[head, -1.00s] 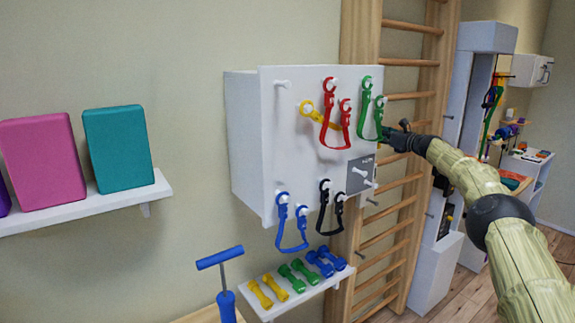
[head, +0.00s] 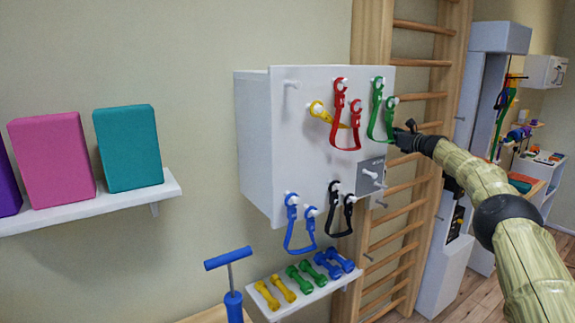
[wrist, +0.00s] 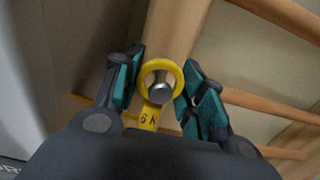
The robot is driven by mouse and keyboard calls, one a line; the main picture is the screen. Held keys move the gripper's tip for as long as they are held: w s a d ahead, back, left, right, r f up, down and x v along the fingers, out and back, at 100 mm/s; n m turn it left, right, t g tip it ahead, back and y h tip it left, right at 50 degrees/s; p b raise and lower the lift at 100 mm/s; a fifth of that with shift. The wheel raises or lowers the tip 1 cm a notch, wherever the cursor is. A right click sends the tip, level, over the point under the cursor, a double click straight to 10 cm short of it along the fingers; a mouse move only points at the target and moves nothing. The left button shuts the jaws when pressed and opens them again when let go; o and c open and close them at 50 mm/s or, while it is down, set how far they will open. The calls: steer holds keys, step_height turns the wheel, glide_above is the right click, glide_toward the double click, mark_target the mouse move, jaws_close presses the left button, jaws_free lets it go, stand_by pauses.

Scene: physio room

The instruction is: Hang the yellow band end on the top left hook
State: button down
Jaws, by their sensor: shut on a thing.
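The white board (head: 300,165) carries several hooks with bands on them. The top left hook (head: 291,84) is bare. One yellow band end (head: 317,109) hangs on a hook below and right of it, and its strap runs right behind the red band (head: 346,143). My gripper (head: 399,137) is at the board's right edge, beside the green band (head: 373,123). In the wrist view my gripper (wrist: 160,88) is shut on the other yellow ring end (wrist: 149,76). A round metal knob shows through the ring; whether the ring is around it I cannot tell.
Wooden wall bars (head: 410,165) stand right of the board, close behind my gripper. Blue (head: 300,250) and black (head: 340,228) bands hang low on the board. A dumbbell shelf (head: 310,297) sits below.

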steer(key=shift+f, duration=0.4)
stand_by(0.3)
steer(key=c, duration=0.8)
jaws_free()
steer(key=shift+o, duration=0.9)
